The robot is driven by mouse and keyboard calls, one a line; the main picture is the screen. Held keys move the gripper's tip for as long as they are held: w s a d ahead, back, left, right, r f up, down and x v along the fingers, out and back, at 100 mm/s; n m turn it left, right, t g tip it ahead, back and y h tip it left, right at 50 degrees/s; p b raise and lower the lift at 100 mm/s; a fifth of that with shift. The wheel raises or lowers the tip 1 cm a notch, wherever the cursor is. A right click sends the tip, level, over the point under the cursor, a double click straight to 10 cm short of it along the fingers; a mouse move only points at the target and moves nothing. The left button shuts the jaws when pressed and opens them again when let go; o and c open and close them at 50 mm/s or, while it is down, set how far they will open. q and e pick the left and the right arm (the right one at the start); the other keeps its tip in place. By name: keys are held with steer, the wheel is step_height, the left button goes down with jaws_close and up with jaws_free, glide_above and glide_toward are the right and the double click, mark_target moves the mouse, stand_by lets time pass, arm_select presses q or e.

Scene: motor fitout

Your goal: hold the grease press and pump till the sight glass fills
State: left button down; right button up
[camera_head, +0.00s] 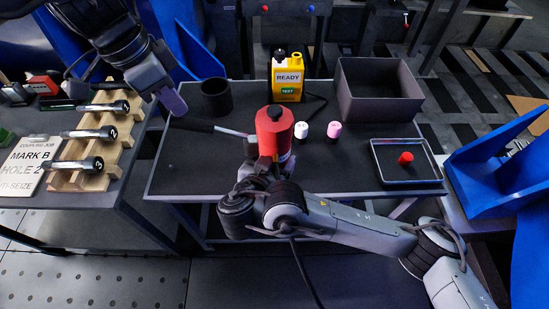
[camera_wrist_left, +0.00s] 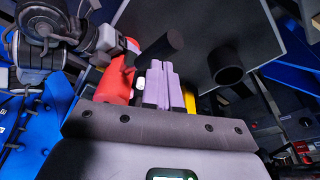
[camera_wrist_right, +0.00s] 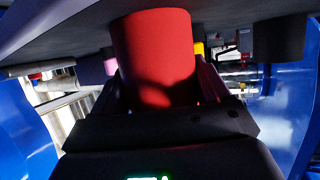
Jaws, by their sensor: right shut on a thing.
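The grease press (camera_head: 274,128) is a red cylinder standing upright near the middle of the table. Its pump lever, a steel rod with a black grip (camera_head: 192,125), sticks out to the left. My right gripper (camera_wrist_right: 153,95) is shut on the red body from the front side. My left gripper (camera_head: 176,103) is just above and left of the black grip, apart from it as far as I can tell. Its lilac fingers (camera_wrist_left: 167,85) look closed together with nothing between them; the black grip (camera_wrist_left: 160,48) shows beyond their tips. I cannot make out the sight glass.
A yellow READY unit (camera_head: 288,78), a black cup (camera_head: 216,97) and a grey box (camera_head: 378,92) stand at the back. White (camera_head: 301,130) and pink (camera_head: 334,130) caps are right of the press. A tray (camera_head: 385,178) holds a red cap. A wooden rack (camera_head: 75,180) is left.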

mark_target(180, 119)
arm_select(q)
steer(key=shift+f, duration=0.1)
stand_by(0.5)
stand_by(1.6)
stand_by(1.6)
stand_by(1.7)
stand_by(0.9)
steer(key=shift+s+a+x, duration=0.1)
steer(key=shift+a+x, duration=0.05)
steer(key=shift+x, duration=0.6)
steer(key=shift+s+a+x, duration=0.1)
steer(key=shift+a+x, duration=0.05)
steer(key=shift+x, duration=0.55)
steer(key=shift+s+a+x, duration=0.1)
steer(key=shift+a+x, duration=0.05)
steer(key=shift+x, duration=0.6)
steer(key=shift+w+r, duration=0.15)
steer(key=shift+r, duration=1)
steer(key=shift+d+v, duration=0.2)
steer(key=shift+v, duration=0.85)
